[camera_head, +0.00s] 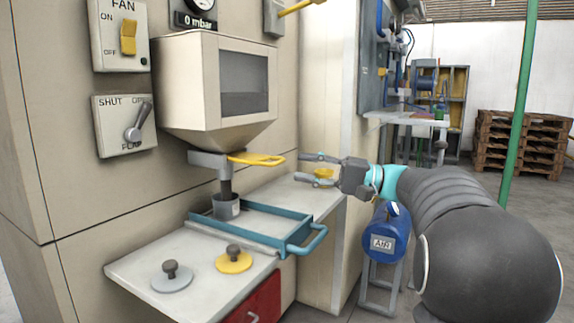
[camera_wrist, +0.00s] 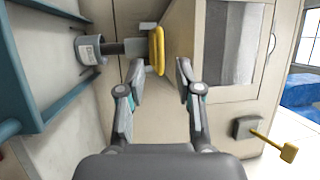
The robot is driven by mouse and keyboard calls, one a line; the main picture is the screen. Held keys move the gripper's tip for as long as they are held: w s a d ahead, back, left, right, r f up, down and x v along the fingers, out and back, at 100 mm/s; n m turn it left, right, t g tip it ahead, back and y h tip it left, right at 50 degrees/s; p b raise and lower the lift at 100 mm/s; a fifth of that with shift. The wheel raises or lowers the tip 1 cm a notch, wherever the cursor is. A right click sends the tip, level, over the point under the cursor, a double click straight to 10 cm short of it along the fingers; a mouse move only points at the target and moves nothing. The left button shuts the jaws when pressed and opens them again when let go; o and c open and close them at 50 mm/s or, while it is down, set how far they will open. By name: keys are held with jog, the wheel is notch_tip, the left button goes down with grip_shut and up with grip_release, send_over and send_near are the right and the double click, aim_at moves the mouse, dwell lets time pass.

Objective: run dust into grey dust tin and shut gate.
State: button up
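The grey dust tin (camera_head: 228,208) stands upright under the hopper's dark spout, at the back of the blue tray; it also shows in the wrist view (camera_wrist: 88,49). Its contents are hidden, and I cannot tell whether dust is running. The gate (camera_head: 207,160) has a yellow handle (camera_head: 256,159) sticking out to the right below the hopper. My gripper (camera_head: 309,168) is open and empty, just right of the handle and apart from it.
The blue tray (camera_head: 296,248) lies on the bench (camera_head: 130,268). A grey lid (camera_head: 171,282) and a yellow lid (camera_head: 234,263) lie in front. The hopper (camera_head: 190,85) overhangs. A flap lever (camera_head: 139,122) and fan switch (camera_head: 128,38) are on the wall. A small yellow item (camera_head: 323,173) shows by my fingers.

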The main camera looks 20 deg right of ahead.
jog(key=v, duration=0.5)
jog(key=shift+s+d+f, duration=0.1)
jog(key=shift+s+d, duration=0.05)
jog(key=shift+d, duration=0.15)
jog(key=s+a+f+g+h+p, duration=0.2)
jog(key=s+a+f+h, duration=0.2)
jog(key=s+a, duration=0.3)
jog(key=s+a+f+g+h+p, duration=0.15)
jog(key=s+a+f+h, duration=0.25)
jog(key=a, duration=0.4)
jog(key=s+d+f+n+t+h+p, duration=0.1)
jog(key=s+d+f+h+p, duration=0.1)
jog(key=s+f+h, duration=0.2)
jog(key=s+d+f+n+t+h+p, duration=0.1)
jog(key=s+f+h, duration=0.4)
jog(key=s, duration=0.6)
jog(key=shift+d+f+n+h+p, duration=0.25)
jog(key=shift+d+n+h+p, duration=0.45)
jog(key=shift+p, duration=0.3)
